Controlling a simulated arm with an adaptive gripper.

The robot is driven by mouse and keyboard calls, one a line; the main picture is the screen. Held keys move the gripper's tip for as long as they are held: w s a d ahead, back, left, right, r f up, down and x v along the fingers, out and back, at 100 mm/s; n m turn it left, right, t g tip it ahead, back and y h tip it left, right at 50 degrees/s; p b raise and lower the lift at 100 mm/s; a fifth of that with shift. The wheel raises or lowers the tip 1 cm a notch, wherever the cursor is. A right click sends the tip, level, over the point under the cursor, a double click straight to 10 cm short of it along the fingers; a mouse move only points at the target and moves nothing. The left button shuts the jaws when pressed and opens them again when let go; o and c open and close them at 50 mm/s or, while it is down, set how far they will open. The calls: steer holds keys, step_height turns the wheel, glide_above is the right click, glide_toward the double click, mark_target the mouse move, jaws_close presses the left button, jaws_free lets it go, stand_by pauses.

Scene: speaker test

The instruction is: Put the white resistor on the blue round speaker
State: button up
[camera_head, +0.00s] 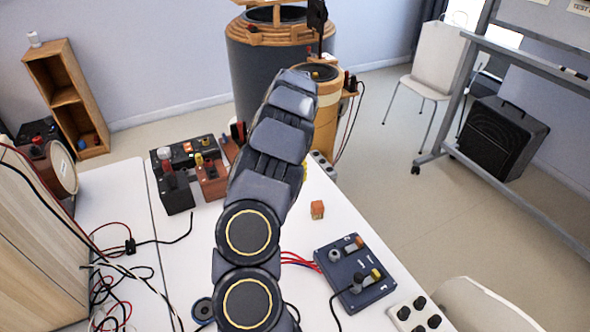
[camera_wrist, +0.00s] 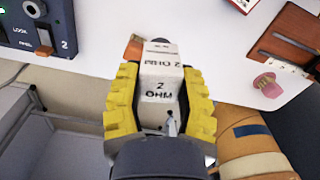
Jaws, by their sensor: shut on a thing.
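The white resistor (camera_wrist: 162,86), a pale block marked "2 OHM", sits between the yellow fingers of my gripper (camera_wrist: 160,92) in the wrist view. My gripper is shut on it, near the edge of the white table. In the head view my arm hides the gripper and the resistor. A large dark blue-grey round drum (camera_head: 255,75) with a wooden rim stands behind the table. A small blue-black round thing (camera_head: 203,309) lies on the table at the bottom. I cannot tell for sure which is the blue round speaker.
A tan cylinder (camera_head: 325,115) stands beside the drum. Black and brown battery-like boxes (camera_head: 175,190) stand at left. Loose cables cross the left side.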

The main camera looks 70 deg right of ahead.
steer(key=s+a+r, duration=0.2)
steer(key=a, duration=0.4)
steer(key=shift+r, duration=0.4)
